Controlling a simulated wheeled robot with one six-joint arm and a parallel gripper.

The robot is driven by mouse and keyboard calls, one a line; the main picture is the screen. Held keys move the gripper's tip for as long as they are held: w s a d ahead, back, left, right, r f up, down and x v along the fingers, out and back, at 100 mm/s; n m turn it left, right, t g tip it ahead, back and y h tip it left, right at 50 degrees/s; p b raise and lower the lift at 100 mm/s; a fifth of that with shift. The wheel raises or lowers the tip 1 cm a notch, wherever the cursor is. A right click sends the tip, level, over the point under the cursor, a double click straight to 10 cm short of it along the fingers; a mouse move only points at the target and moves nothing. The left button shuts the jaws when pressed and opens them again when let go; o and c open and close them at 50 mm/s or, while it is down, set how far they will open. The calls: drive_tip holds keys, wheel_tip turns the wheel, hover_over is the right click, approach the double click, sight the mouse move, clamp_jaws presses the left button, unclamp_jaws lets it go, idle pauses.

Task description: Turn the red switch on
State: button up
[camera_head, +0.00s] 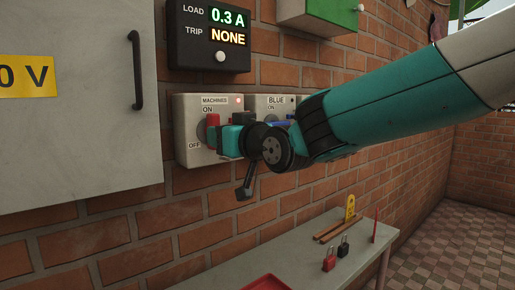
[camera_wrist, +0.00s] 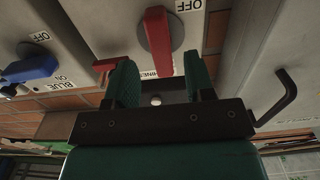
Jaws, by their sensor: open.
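The red switch (camera_head: 213,122) is a lever on a round dial, on a grey box (camera_head: 182,120) labelled MACHINES. ON is printed above the dial, OFF lower left. The lever looks upright, toward the ON side. In the wrist view, which is upside down, the red switch (camera_wrist: 158,45) points toward the MACHINES label, away from OFF. My gripper (camera_head: 222,138) is just right of the lever in the head view and hides part of the box. In the wrist view my gripper (camera_wrist: 163,75) is open, with the lever's end roughly between its fingers; contact cannot be told.
A blue switch (camera_wrist: 30,68) on a neighbouring box (camera_head: 285,103) sits close to my gripper. A display (camera_head: 210,35) above reads 0.3 A and NONE. A cabinet with a black handle (camera_head: 137,70) stands left. Below, a shelf (camera_head: 290,245) holds padlocks (camera_head: 329,261).

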drive_tip(key=b+v, duration=0.2)
drive_tip(key=v, duration=1)
drive_tip(key=shift+s, duration=0.15)
drive_tip(key=shift+d+f, duration=0.1)
drive_tip(key=s+d+f+g+h+p, duration=0.3)
drive_tip(key=s+g, duration=0.4)
drive_tip(key=s, duration=0.4)
drive_tip(key=s+d+f+g+h+p, duration=0.2)
drive_tip(key=s+d+f+g+p, duration=0.4)
drive_tip(key=s, duration=0.5)
wheel_tip(320, 180, down, 3)
drive_tip(key=shift+s+r+g+h, duration=0.15)
drive_tip(key=shift+s+g+h, duration=0.2)
drive_tip(key=shift+g, duration=0.65)
drive_tip(key=shift+w+d, duration=0.1)
